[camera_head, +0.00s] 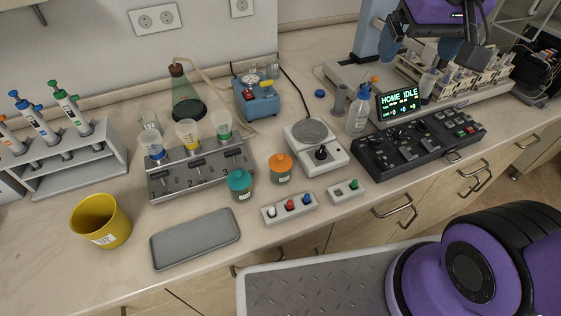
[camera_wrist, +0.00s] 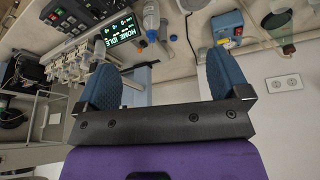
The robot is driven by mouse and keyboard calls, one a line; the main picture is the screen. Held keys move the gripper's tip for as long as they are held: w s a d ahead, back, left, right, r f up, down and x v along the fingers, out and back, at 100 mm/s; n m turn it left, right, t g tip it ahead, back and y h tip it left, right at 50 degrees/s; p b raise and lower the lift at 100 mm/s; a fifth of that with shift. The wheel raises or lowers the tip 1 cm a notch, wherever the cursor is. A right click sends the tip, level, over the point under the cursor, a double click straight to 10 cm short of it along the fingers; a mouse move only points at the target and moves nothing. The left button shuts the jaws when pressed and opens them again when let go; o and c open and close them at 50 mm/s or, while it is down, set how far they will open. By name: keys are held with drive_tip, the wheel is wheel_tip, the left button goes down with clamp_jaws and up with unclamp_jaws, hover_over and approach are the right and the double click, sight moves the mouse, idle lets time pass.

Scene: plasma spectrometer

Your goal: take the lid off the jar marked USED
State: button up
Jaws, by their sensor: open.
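Two small jars stand on the bench in the head view. One is the jar with a teal lid (camera_head: 240,182), the other the jar with an orange lid (camera_head: 281,166). Both lids are on. Each jar has a pale label, too small to read, so I cannot tell which is marked USED. My gripper (camera_head: 430,42) is at the top right, above the bench's far right part and well away from both jars. In the wrist view my gripper (camera_wrist: 162,82) shows two blue fingers spread apart with nothing between them. The jars do not show in that view.
Behind the jars is a grey rack with funnels (camera_head: 200,170); a hotplate (camera_head: 318,150) stands to their right. Switch boxes (camera_head: 290,208) and a grey tray (camera_head: 195,240) lie in front. A yellow bin (camera_head: 100,222) is left. A spray bottle (camera_head: 358,112) and control panel (camera_head: 420,142) stand right.

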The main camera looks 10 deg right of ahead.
drive_tip(key=w+a+f+g, duration=0.2)
drive_tip(key=w+a+f, duration=0.7)
drive_tip(key=a+f, duration=0.1)
drive_tip(key=g, duration=0.2)
hover_over(280, 155)
wheel_tip(280, 155, down, 11)
drive_tip(key=f, duration=0.5)
drive_tip(key=shift+w+d+f, duration=0.1)
drive_tip(key=shift+w+f, duration=0.15)
drive_tip(key=shift+f, duration=0.15)
drive_tip(key=shift+s+f, duration=0.15)
drive_tip(key=shift+f, duration=1.2)
drive_tip(key=shift+s+f, duration=0.1)
drive_tip(key=shift+f, duration=1.25)
drive_tip(key=c, duration=1)
